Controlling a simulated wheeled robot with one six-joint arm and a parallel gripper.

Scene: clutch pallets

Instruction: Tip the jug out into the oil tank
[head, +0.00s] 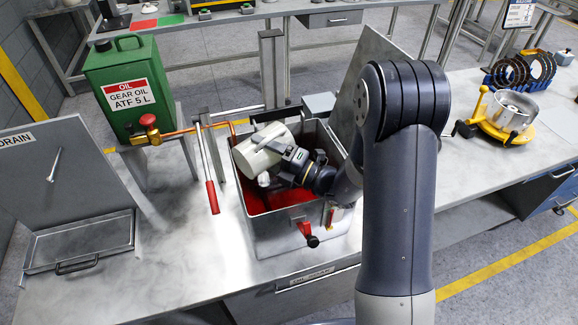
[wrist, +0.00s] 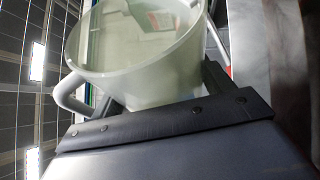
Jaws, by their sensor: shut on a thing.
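The jug (head: 262,150) is a pale cream cylinder, tilted well over, above the open grey tank (head: 262,236) in the head view. Red oil (head: 300,196) shows in the bottom of this tank. My gripper (head: 289,160) is shut on the jug, at the tank's opening. In the wrist view the jug (wrist: 145,50) shows its wide round rim and a loop handle at left. I cannot tell whether liquid is in it or flowing out. A green can (head: 122,82) labelled gear oil stands behind left, with a red-handled tap (head: 148,122).
A drain tray (head: 80,243) lies at far left. A yellow fixture with a metal drum (head: 511,112) stands at right.

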